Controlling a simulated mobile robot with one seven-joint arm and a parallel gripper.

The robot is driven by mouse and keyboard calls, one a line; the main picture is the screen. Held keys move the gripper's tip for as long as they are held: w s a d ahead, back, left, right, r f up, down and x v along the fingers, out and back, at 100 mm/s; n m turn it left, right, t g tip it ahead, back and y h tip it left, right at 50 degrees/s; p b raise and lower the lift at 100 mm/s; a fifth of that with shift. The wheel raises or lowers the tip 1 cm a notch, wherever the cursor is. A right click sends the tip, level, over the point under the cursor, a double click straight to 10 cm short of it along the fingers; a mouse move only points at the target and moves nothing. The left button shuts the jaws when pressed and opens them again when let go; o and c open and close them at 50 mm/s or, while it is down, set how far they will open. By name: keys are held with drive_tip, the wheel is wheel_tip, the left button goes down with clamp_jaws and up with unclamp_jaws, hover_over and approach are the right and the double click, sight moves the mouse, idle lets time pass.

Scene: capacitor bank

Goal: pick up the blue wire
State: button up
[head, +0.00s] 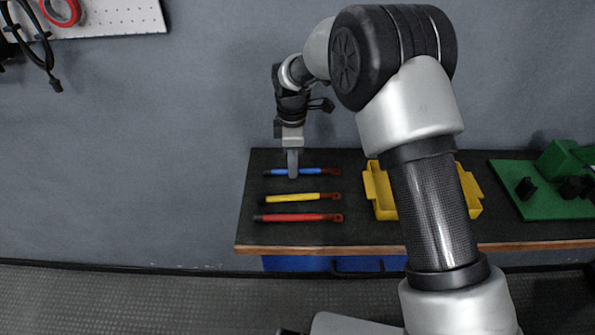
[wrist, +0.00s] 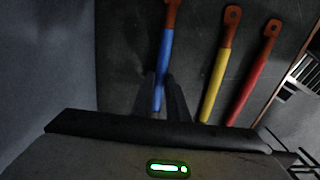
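The blue wire (head: 300,171) lies on the dark bench top, the farthest back of three wires, with a red-brown lug at its right end. My gripper (head: 292,174) points straight down at the left half of this wire. In the wrist view, the blue wire (wrist: 165,58) runs between the two fingertips of my gripper (wrist: 161,80), one finger on each side. The gap is narrow, and I cannot tell whether the fingers touch the wire. The wire appears to be at bench level.
A yellow wire (head: 295,198) and a red wire (head: 295,217) lie in front of the blue one. A yellow bin (head: 380,195) stands to the right, partly behind my arm. A green board (head: 530,205) with parts is farther right. A grey wall (head: 150,150) rises behind the bench.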

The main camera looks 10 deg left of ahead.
clamp_jaws()
wheel_tip(320, 180, up, 10)
idle(0.3)
idle(1.0)
